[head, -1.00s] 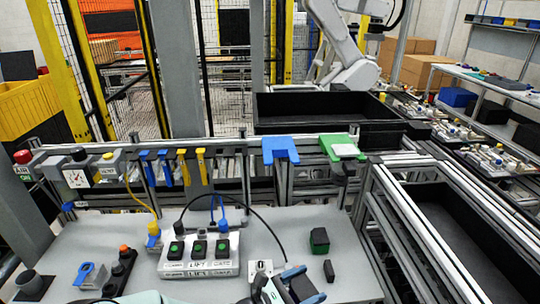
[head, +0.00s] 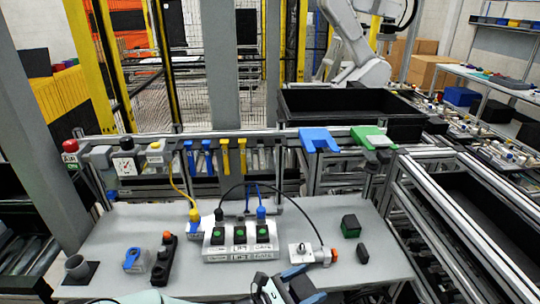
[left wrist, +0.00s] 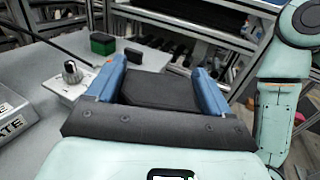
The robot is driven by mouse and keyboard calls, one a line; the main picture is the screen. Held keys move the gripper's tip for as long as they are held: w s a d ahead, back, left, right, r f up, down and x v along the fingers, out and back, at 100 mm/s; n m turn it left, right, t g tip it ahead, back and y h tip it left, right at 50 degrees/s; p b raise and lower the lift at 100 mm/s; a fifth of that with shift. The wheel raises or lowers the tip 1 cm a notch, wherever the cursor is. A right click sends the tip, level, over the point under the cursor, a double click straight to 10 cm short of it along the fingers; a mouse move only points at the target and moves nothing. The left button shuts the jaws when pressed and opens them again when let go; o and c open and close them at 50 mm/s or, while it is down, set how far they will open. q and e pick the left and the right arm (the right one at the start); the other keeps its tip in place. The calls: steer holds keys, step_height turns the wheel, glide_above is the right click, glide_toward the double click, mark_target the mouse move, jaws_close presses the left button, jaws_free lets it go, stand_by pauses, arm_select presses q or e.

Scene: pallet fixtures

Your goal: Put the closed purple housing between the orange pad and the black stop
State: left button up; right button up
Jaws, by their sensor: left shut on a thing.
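My left gripper (head: 288,287) shows at the bottom middle of the head view, at the bench's front edge. In the left wrist view its two blue fingers (left wrist: 158,84) stand on either side of a dark, flat-faced thing (left wrist: 158,94) and are shut on it. The thing looks black or dark grey, and I cannot tell whether it is the purple housing. I see no clearly purple housing and no clear orange pad. A small black block (head: 362,253) lies on the bench; I cannot tell whether it is the black stop. My right gripper is not in view.
The grey bench (head: 205,278) carries a white switch box (head: 240,240), a knob plate (head: 301,252) with a cable, a green-and-black block (head: 351,226) and a blue-tagged padlock (head: 133,260). A rail with blue and green brackets (head: 372,137) runs behind. A black bin (head: 340,103) stands beyond.

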arm_select(q)
steer(key=shift+s+a, duration=0.1)
steer(key=shift+a, duration=0.1)
steer(key=w+a+f+n+t+y, duration=0.1)
steer(key=a+n+t+y, duration=0.3)
steer(key=a, duration=0.9)
steer(key=w+a+f+n+t+y, duration=0.2)
steer(key=a+n+t+y, duration=0.3)
steer(key=a, duration=0.8)
steer(key=shift+w+a+y, duration=0.3)
steer(key=shift+w+y, duration=0.4)
steer(key=shift+y, duration=0.3)
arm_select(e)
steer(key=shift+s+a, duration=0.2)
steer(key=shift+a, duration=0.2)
arm_select(q)
steer(key=shift+f, duration=0.1)
steer(key=shift+d, duration=0.1)
